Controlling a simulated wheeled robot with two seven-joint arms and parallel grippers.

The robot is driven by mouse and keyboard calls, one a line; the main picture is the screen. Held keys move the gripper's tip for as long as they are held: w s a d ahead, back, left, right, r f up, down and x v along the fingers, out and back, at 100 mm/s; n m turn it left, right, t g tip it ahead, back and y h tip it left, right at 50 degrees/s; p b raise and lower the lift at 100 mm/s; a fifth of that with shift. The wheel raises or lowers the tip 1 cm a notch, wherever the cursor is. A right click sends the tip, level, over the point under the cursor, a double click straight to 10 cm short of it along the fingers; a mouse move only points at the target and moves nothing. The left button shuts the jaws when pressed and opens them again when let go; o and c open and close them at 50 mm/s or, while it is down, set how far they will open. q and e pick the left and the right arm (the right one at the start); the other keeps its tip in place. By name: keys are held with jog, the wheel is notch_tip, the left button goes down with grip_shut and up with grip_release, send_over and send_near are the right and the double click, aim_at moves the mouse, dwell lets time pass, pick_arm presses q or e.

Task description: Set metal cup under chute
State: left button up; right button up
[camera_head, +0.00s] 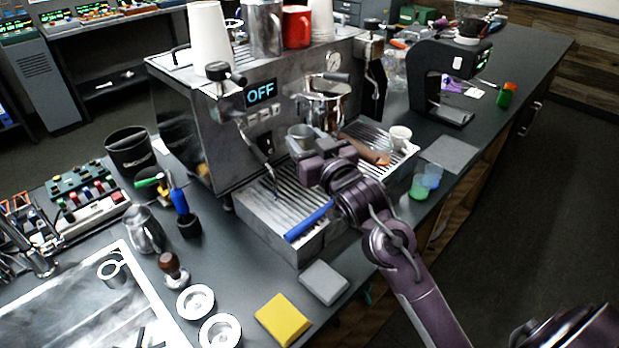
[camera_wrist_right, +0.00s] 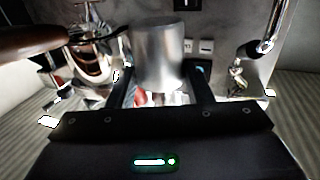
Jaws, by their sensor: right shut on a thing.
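The metal cup (camera_head: 300,136) is a small grey cylinder held above the drip tray, in front of the coffee machine (camera_head: 235,130). My right gripper (camera_head: 308,148) is shut on it. In the right wrist view the cup (camera_wrist_right: 160,55) stands between the two fingers of the gripper (camera_wrist_right: 160,90). The chrome brewing head (camera_head: 323,108) with its dark handle is just right of and above the cup; it also shows at the left of the wrist view (camera_wrist_right: 97,50). I cannot tell which part is the chute. My left gripper is not in view.
The slatted drip tray (camera_head: 262,205) lies below the gripper. A steam wand (camera_head: 262,160) hangs left of it. A small white cup (camera_head: 400,136) stands right. A blue-handled tool (camera_head: 309,221) lies at the tray's front edge. A black grinder (camera_head: 440,85) stands further right.

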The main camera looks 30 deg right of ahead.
notch_tip(320, 180, down, 10)
jog(key=shift+w+f+p, duration=0.1)
jog(key=shift+f+p, duration=0.15)
jog(key=shift+p, duration=0.3)
jog(key=shift+f, duration=0.2)
jog(key=o, duration=0.8)
jog(key=shift+r, duration=0.1)
